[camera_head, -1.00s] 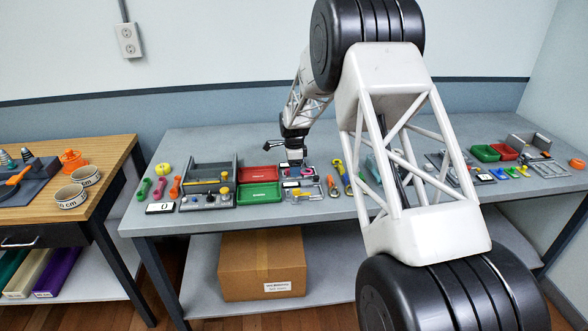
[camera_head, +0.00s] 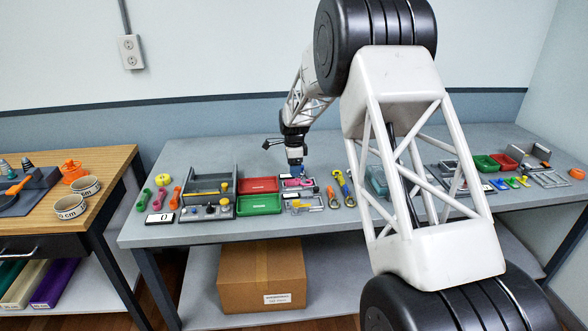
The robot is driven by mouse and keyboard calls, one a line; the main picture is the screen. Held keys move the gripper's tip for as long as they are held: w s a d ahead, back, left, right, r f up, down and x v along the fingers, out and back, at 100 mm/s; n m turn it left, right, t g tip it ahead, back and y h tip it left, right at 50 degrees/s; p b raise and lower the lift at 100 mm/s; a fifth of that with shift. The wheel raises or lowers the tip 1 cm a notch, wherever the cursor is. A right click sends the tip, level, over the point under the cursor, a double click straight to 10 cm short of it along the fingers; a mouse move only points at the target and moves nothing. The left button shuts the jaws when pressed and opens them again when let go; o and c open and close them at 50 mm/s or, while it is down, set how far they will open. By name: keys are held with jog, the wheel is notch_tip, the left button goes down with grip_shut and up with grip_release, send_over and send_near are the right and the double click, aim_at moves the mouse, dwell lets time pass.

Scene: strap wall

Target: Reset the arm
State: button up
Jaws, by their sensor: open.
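My arm reaches across the right half of the view toward the grey workbench (camera_head: 330,232). My gripper (camera_head: 295,171) points down at the back of the bench, just right of the red tray. It is open, though its fingers are small and partly hard to make out. A small panel with a pink piece (camera_head: 298,184) lies directly below or at the fingertips; I cannot tell whether they touch. Nothing is seen held.
A red tray (camera_head: 258,185) and a green tray (camera_head: 259,205) lie left of my gripper, beside a grey rack (camera_head: 208,183). Loose tools (camera_head: 343,187) lie to its right. A wooden table (camera_head: 105,160) stands at left. A cardboard box (camera_head: 262,275) sits on the lower shelf.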

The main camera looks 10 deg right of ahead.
jog(key=shift+r, duration=0.15)
jog(key=c, duration=0.5)
jog(key=shift+r, duration=0.6)
jog(key=c, duration=0.5)
jog(key=shift+r, duration=2.25)
jog(key=shift+c, duration=0.6)
